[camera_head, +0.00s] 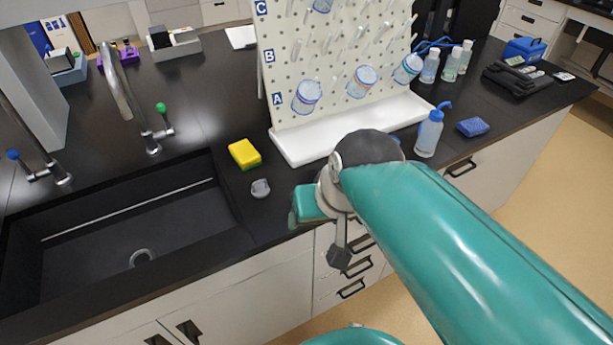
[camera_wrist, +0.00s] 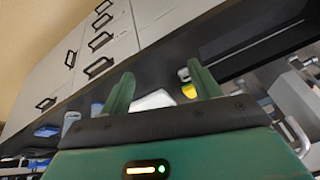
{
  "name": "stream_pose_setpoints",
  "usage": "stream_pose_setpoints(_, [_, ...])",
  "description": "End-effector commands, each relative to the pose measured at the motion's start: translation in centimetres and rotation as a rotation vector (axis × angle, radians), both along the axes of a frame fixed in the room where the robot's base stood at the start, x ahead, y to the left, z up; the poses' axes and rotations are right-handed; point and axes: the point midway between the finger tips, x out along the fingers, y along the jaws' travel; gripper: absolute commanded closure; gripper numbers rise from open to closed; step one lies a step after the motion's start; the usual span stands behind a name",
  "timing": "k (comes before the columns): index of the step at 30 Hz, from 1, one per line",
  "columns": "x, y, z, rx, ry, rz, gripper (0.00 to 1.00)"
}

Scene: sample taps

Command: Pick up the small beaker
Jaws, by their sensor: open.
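Several clear beakers with blue markings hang on the white pegboard: one at lower left (camera_head: 307,97), one in the middle (camera_head: 362,81) and one at right (camera_head: 408,68). I cannot tell which is the small beaker. A small grey object (camera_head: 260,188) lies on the counter by the sink; its kind is unclear. My gripper (camera_wrist: 160,72) is open and empty, its two green fingers apart. In the head view it is mostly hidden by my arm, near the counter's front edge, below the pegboard.
A black sink (camera_head: 130,235) with taps lies at left. A yellow sponge (camera_head: 244,153) sits beside it. The white drip tray (camera_head: 300,146) runs under the pegboard. A blue-capped wash bottle (camera_head: 429,133) and a blue sponge (camera_head: 473,127) stand at right.

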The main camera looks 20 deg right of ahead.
Motion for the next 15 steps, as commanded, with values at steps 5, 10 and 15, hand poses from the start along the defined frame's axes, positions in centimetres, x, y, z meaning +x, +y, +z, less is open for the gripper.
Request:
stream_pose_setpoints(5, [-0.2, -0.6, 2.1, -0.152, -0.105, 0.104, 0.38])
stream_pose_setpoints(10, [-0.2, -0.7, 2.1, -0.162, -0.108, 0.109, 0.38])
stream_pose_setpoints(15, [-0.2, -0.7, 2.1, -0.161, -0.107, 0.108, 0.36])
